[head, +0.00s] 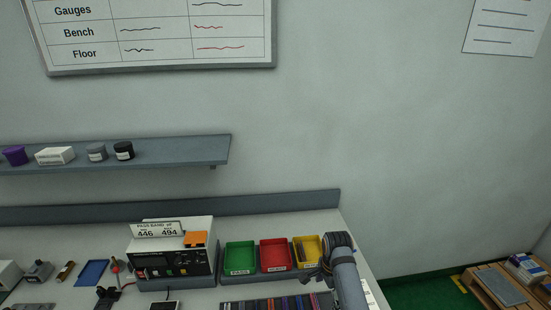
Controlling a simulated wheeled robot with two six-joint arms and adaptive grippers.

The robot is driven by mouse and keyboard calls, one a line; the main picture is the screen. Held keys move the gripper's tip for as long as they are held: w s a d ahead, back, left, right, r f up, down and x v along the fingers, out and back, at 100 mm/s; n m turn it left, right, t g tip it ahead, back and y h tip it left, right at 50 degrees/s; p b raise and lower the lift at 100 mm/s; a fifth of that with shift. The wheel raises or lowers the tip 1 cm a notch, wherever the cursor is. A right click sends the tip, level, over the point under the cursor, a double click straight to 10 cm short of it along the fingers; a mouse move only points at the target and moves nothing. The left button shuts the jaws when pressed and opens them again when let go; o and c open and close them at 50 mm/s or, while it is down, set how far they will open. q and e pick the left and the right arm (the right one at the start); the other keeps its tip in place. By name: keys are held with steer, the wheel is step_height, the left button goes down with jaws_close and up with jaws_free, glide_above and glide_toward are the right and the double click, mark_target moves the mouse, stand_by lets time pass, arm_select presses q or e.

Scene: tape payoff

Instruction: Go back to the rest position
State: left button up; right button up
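My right arm rises from the bottom right of the head view, and its dark gripper (316,273) is at the front of the yellow bin (307,265), partly covering it. The arm hides part of the gripper, so I cannot tell whether its fingers are open or shut, or whether they hold anything.
A tester (172,262) with a "PASS BAND" sign stands on the bench, beside a green PASS bin (240,257) and a red bin (275,254). A strip row (270,304) lies in front. A shelf (190,152) holds small containers. A wooden pallet (500,289) stands at right.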

steer(key=s+d+r+n+t, duration=0.25)
steer(key=s+n, duration=0.55)
steer(key=s, duration=0.4)
steer(key=s+d+r+n+t, duration=0.1)
steer(key=s+d+n, duration=0.3)
steer(key=s+n, duration=0.55)
steer(key=s+d+f+m+g+b, duration=0.15)
steer(key=f+b, duration=0.25)
steer(key=f, duration=1.4)
steer(key=s+d+f+b, duration=0.1)
steer(key=s+f+b, duration=0.25)
steer(key=f, duration=1.45)
steer(key=s+d+f+g+b, duration=0.1)
steer(key=s+f+b, duration=0.4)
steer(key=s+f, duration=1.2)
step_height(320, 180, down, 3)
steer(key=shift+s+r+h+b, duration=0.1)
steer(key=shift+s+h+b, duration=0.2)
steer(key=shift+h, duration=0.1)
